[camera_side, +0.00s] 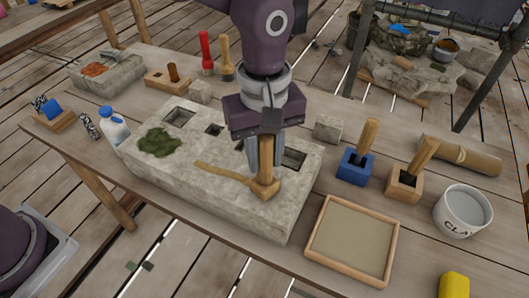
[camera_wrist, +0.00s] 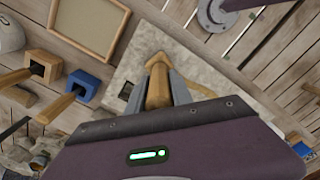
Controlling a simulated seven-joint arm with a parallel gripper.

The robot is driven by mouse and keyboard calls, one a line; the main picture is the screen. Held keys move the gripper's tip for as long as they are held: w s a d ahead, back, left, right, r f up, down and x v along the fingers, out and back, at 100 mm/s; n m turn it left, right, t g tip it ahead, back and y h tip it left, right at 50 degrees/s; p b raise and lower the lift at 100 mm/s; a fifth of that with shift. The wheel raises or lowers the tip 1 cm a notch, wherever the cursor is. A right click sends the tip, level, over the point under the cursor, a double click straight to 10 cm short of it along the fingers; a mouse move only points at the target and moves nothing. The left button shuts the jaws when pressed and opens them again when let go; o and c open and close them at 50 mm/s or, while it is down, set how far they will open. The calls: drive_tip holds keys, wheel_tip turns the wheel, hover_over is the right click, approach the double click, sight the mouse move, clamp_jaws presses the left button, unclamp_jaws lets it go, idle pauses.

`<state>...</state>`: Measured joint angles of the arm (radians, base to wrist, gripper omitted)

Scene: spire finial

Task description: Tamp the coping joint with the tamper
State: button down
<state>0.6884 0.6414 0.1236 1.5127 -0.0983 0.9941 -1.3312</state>
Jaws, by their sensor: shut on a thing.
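The tamper (camera_side: 266,188), a wooden tool with a wedge-like head, is held head down in my gripper (camera_side: 264,158). In the wrist view, my gripper (camera_wrist: 160,86) is shut on its wooden handle (camera_wrist: 157,88), with the head (camera_wrist: 156,61) beyond the fingertips. The coping joint (camera_side: 222,172) looks like a tan strip across the top of the pale stone block (camera_side: 215,203). The tamper head is at the strip's right end, at or just above the stone; I cannot tell whether it touches.
Green moss (camera_side: 158,142) and several square sockets lie on the block. To its right stand a blue holder (camera_side: 355,168) and a wooden holder (camera_side: 404,185), each with a handle, a framed tray (camera_side: 312,247) and a white bucket (camera_side: 462,212). A bottle (camera_side: 114,127) stands left.

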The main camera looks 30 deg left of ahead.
drive_tip(key=shift+f, duration=0.2)
drive_tip(key=shift+r, duration=3.6)
